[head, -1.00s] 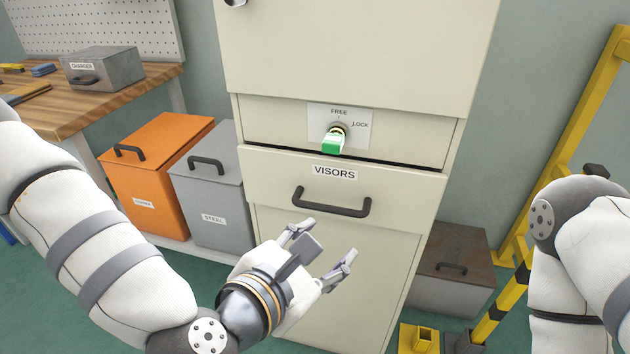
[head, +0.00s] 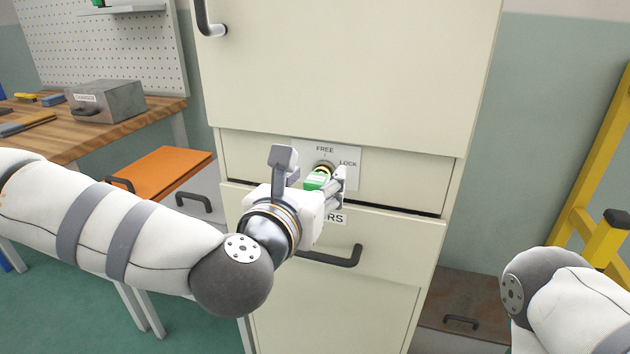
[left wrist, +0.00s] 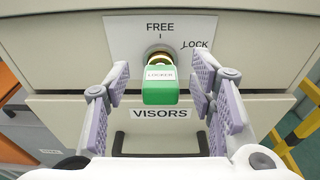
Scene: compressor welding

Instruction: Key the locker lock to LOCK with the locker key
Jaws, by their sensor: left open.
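The locker key has a green head (head: 316,181) and sits in the lock on a pale plate (head: 349,176) marked FREE at the top and LOCK to the right. In the left wrist view the green head (left wrist: 160,86) is labelled LOCKER, in front of the brass-coloured lock (left wrist: 160,58). I cannot tell which mark the lock is turned to. My left gripper (head: 314,170) is open, with one finger on each side of the key head. In the left wrist view gaps show between the finger pads and the key. My right gripper is out of view.
The VISORS drawer (head: 400,245) with its dark handle (head: 335,257) lies just below the lock. A large cabinet door (head: 340,70) is above. An orange box (head: 165,170) and a workbench (head: 100,125) stand left. A yellow frame (head: 595,190) stands right.

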